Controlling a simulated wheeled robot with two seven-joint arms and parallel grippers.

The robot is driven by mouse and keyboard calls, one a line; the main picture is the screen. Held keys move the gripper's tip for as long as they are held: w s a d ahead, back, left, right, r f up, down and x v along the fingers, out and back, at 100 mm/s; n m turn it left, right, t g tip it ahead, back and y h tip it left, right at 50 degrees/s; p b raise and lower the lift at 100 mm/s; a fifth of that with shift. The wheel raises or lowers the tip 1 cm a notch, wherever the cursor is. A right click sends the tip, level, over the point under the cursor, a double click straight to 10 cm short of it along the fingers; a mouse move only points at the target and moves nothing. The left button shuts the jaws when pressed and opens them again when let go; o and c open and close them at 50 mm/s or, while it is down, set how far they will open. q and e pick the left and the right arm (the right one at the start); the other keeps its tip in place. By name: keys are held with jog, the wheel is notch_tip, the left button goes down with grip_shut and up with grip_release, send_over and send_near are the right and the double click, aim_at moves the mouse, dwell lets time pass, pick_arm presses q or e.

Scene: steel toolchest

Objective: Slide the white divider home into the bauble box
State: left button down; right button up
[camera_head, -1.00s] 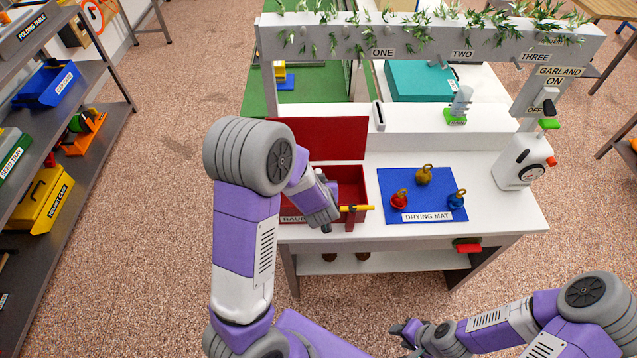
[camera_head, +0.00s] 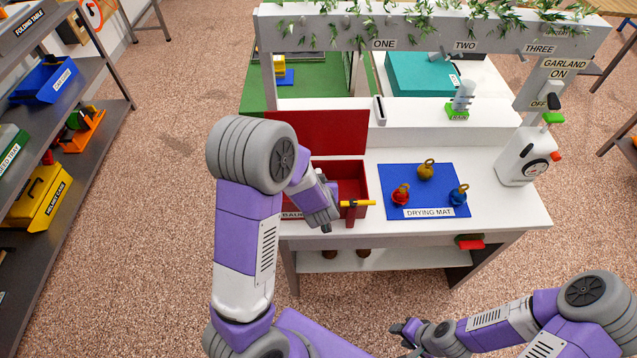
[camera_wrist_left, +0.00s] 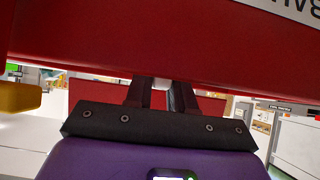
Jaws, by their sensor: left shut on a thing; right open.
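The red bauble box (camera_head: 361,184) stands on the white bench with its red lid (camera_head: 345,132) raised behind it. My left gripper (camera_head: 325,221) is at the front wall of the box. In the left wrist view, the box's red front wall (camera_wrist_left: 150,45) fills the top, and the gripper's dark fingers (camera_wrist_left: 160,95) pass behind its edge, so the tips are hidden. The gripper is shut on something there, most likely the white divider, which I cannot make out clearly. My right gripper (camera_head: 400,328) is open and empty, low in front of the bench.
A yellow bar (camera_head: 357,203) sticks out at the box's front right corner. The blue drying mat (camera_head: 430,180) to the right holds red, gold and blue baubles. A white jug-like container (camera_head: 522,160) stands further right. A garlanded beam (camera_head: 420,30) spans above.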

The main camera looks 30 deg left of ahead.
pick_arm(q)
jog(key=shift+f+b, duration=0.35)
jog(key=shift+f, duration=0.1)
jog(key=c, duration=0.9)
grip_release()
jog(key=p+v, duration=0.2)
jog(key=v, duration=0.5)
jog(key=shift+s+d+r, duration=0.1)
jog(key=shift+s+r, duration=0.05)
jog(key=shift+r, duration=0.05)
